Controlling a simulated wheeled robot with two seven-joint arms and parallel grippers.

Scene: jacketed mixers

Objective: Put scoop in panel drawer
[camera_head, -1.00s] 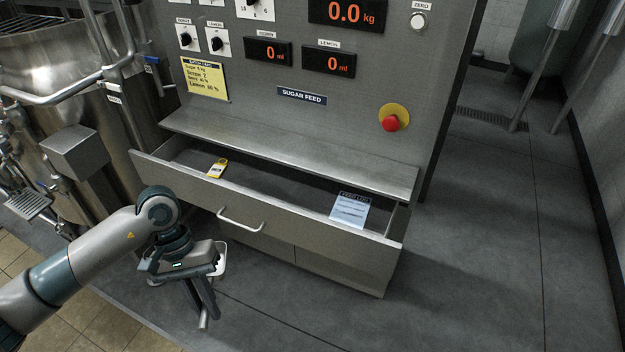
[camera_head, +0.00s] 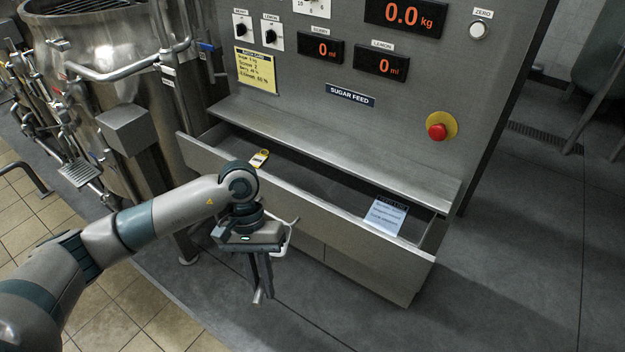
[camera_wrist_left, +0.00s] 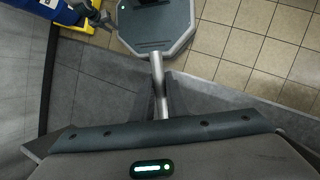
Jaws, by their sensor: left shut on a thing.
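My left gripper (camera_head: 260,283) hangs fingers-down in front of the panel drawer (camera_head: 350,240) and is shut on the scoop. In the left wrist view a thin metal rod, which looks like the scoop's handle (camera_wrist_left: 159,75), shows between the fingers (camera_wrist_left: 164,98). In the head view only a small pale end shows by the fingertips; I cannot make out the bowl. The drawer is pulled open below the panel ledge. The gripper is outside it, on the near side, and the arm hides part of the drawer front. My right gripper is not in view.
The drawer's middle is clear. The control panel (camera_head: 400,105) and its ledge (camera_head: 350,150) stand behind. A steel vessel (camera_head: 110,60) stands at the left.

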